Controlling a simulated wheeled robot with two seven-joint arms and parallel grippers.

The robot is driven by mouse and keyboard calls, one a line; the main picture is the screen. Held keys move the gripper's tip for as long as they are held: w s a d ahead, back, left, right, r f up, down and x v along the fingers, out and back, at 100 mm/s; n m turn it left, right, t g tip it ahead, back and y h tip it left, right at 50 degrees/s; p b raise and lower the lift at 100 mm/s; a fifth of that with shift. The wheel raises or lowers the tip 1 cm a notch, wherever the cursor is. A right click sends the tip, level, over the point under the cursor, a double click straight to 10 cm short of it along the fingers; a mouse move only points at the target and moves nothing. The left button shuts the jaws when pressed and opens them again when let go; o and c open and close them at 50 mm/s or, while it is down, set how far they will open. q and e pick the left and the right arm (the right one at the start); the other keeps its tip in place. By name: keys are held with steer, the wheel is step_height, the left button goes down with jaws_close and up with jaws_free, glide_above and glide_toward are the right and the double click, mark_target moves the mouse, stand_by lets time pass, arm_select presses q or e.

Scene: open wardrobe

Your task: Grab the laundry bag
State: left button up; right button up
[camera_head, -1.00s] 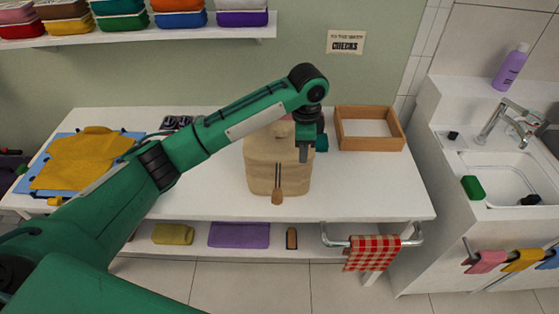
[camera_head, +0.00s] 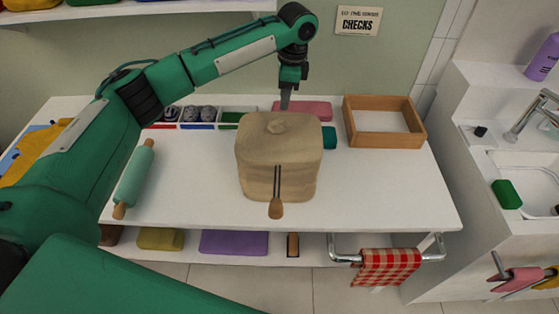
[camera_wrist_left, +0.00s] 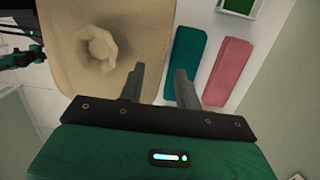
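The laundry bag (camera_head: 278,160) is a beige, boxy cloth bag with a gathered knob on top and a cord with a wooden toggle on its front. It stands upright on the white table. My left gripper (camera_head: 285,100) points down just behind and above the knob. In the left wrist view its two fingers (camera_wrist_left: 159,85) are parted with nothing held between them. The bag (camera_wrist_left: 100,90) fills the left of that view, with its knob beside the near finger. I cannot tell whether a finger touches the bag. My right gripper does not show.
Teal (camera_wrist_left: 185,65) and pink (camera_wrist_left: 228,75) blocks lie near the bag. A wooden tray (camera_head: 385,125) stands to the right, a green rolling pin (camera_head: 134,178) to the left. Small compartments (camera_head: 200,115) sit behind. A checked towel (camera_head: 386,267) hangs in front.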

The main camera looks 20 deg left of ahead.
mark_target(279, 119)
arm_select(q)
steer(key=f, duration=0.3)
steer(key=shift+a, duration=0.3)
steer(key=shift+f, duration=0.5)
steer(key=shift+a+f+p, duration=0.15)
steer(key=shift+f+p, duration=0.2)
steer(key=shift+p, duration=0.15)
steer(key=f, duration=0.1)
steer(key=f+p, duration=0.1)
steer(key=f, duration=0.1)
steer(key=shift+a+f, duration=0.3)
steer(key=shift+a, duration=0.1)
steer(key=shift+f, duration=0.3)
jaws_close()
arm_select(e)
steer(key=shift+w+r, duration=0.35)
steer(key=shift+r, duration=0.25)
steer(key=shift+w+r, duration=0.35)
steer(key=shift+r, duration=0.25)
